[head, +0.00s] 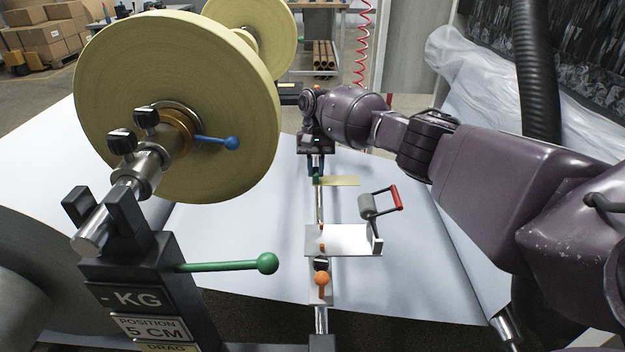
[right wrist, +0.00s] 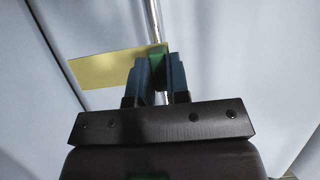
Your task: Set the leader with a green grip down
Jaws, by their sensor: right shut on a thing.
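The leader (head: 341,181) is a short flat pale-yellow strip with a green grip (head: 316,181) at its left end. My right gripper (head: 316,166) reaches in from the right with its fingers pointing down, shut on the green grip. In the right wrist view the green grip (right wrist: 158,68) sits between the two blue fingers of my right gripper (right wrist: 160,74), and the yellow leader (right wrist: 108,67) sticks out to the left. The leader is close to a metal rod (head: 319,206); whether it touches the rod cannot be told. My left gripper is not in view.
An orange knob (head: 321,279) is nearer. A large yellow roll (head: 200,80) and green lever (head: 225,266) stand left. White sheet (head: 420,270) spreads below.

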